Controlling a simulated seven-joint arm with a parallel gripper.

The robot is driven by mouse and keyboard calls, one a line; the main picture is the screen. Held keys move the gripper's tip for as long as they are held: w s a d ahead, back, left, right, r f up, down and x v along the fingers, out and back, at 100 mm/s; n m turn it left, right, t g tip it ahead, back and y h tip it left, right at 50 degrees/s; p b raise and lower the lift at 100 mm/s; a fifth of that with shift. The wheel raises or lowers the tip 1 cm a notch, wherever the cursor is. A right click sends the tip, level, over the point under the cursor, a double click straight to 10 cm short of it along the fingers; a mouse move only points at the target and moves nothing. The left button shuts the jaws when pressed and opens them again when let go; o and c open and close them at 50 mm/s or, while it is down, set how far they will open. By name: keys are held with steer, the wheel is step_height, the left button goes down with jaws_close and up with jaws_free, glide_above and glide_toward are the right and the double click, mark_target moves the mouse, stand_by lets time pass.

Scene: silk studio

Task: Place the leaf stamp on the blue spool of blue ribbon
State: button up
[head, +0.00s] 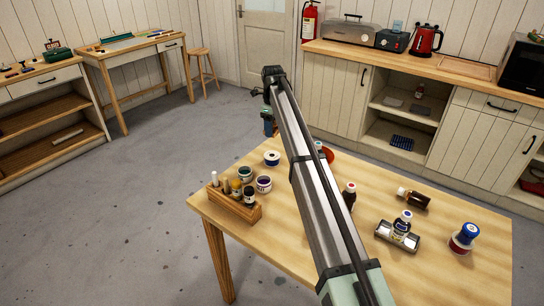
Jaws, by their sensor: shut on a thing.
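My arm crosses the middle of the head view and reaches up to a dark joint near the top. I cannot make out my gripper's jaws or anything between them, so the leaf stamp is not identifiable here.
A wooden box (232,207) with small bottles stands at the table's left, beside a purple-labelled jar (264,184). A red thing (328,154) is partly behind my arm. A lying brown bottle (413,198), a grey holder (397,238) and a blue-topped piece (465,238) are at right.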

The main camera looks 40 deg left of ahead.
mark_target(273, 155)
steer(key=shift+d+m, duration=0.1)
steer(key=shift+m, duration=0.4)
steer(key=shift+f, duration=5)
steer(key=shift+f, duration=0.1)
steer(key=o, duration=1)
steer(key=shift+o, duration=0.2)
step_height(273, 155, up, 12)
steer(key=shift+r, duration=0.1)
steer(key=shift+s, duration=0.1)
